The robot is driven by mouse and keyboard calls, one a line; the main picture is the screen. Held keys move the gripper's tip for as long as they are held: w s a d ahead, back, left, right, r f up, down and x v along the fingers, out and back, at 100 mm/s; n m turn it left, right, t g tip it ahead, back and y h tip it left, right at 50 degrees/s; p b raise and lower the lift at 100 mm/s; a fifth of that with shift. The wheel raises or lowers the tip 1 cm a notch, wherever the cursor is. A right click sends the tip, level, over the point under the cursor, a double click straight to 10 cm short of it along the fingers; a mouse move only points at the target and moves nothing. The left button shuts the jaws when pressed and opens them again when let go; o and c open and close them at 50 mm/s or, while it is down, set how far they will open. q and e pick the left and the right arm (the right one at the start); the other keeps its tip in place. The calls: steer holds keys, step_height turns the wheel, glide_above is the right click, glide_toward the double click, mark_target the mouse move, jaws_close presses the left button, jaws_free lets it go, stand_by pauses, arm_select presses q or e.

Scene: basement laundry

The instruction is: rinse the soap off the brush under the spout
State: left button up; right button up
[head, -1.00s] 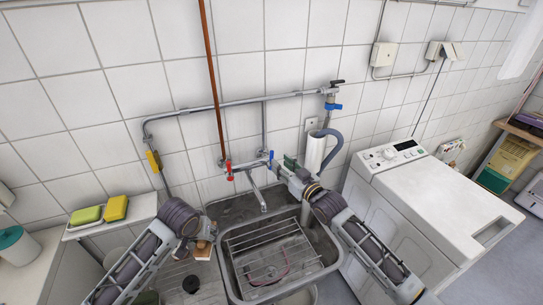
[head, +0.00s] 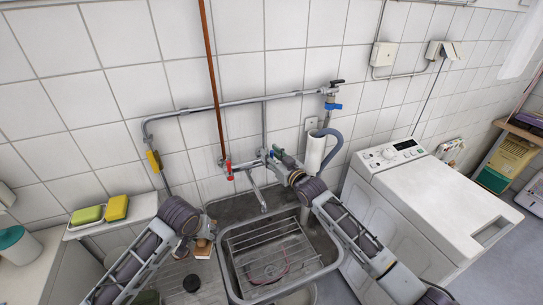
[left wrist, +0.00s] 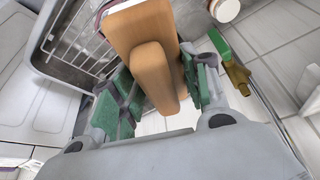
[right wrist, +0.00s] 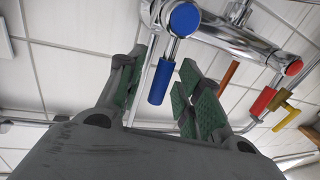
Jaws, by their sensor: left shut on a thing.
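The brush (head: 203,249) has a wooden body. It also shows in the left wrist view (left wrist: 145,30), between the green finger pads of my left gripper (left wrist: 162,80), which is shut on it. It is left of the sink basin, and a pale bristle edge shows at its far end. The metal spout (head: 257,190) hangs over the basin; no water stream shows. My right gripper (head: 281,160) is at the tap, right of the spout. In the right wrist view (right wrist: 160,92), its fingers are open on either side of the blue tap handle (right wrist: 159,82), apart from it.
The sink (head: 232,275) holds a wire rack (head: 265,240). A red tap handle (head: 229,170) is left of the blue one. A grey hose (head: 332,150) and a washing machine (head: 430,195) stand to the right. Sponges (head: 116,207) lie on a ledge at left.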

jaws_close()
stand_by(0.3)
steer(key=shift+w+d+f+m+t+b, duration=0.1)
steer(key=shift+w+d+m+t+b, duration=0.1)
steer(key=shift+d+m, duration=0.45)
steer(key=shift+w+d+f+m+t+b, duration=0.1)
steer(key=shift+w+d+m, duration=0.1)
steer(key=shift+m, duration=0.85)
jaws_free()
steer(key=shift+s, duration=0.15)
steer(key=v, duration=1.1)
steer(key=shift+s+d, duration=0.25)
steer(key=shift+d, duration=0.05)
